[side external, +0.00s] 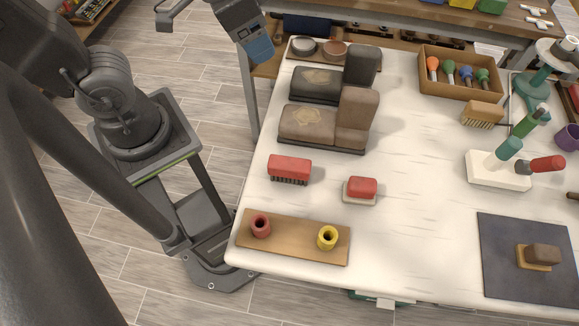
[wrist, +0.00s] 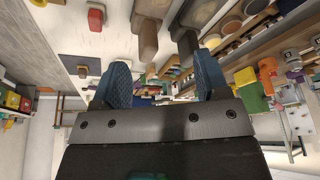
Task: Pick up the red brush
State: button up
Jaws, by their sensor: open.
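The red brush (side external: 289,169) lies on the white table in the side external view, left of the middle, with dark bristles facing down. A smaller red block (side external: 360,189) on a pale base lies to its right. What looks like this block also shows in the wrist view (wrist: 95,18). I cannot make out the dark-bristled brush in the wrist view. My gripper (wrist: 162,66) is open and empty, with its two blue fingers spread apart. In the side external view, a blue finger shows above the table's back left corner, well away from the brush.
Two brown-and-dark blocks (side external: 355,118) stand behind the brush. A wooden board (side external: 290,246) with a red and a yellow ring lies in front. A tool box (side external: 455,90), a white stand (side external: 497,180) and a dark mat (side external: 510,285) are at right. The table's middle is clear.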

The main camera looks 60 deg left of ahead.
jog(key=w+d+f+m+g, duration=0.1)
jog(key=d+f+m+g, duration=0.25)
jog(key=d+f, duration=0.4)
jog(key=m, duration=0.3)
send_over(290, 163)
notch_tip(290, 163, down, 6)
jog(key=shift+g+y, duration=0.25)
jog(key=shift+y, duration=0.05)
notch_tip(290, 163, down, 8)
jog(key=shift+d+f, duration=0.1)
jog(key=shift+f, duration=0.05)
jog(key=shift+a+f, duration=0.2)
jog(key=shift+f, duration=2.35)
jog(key=c, duration=1.1)
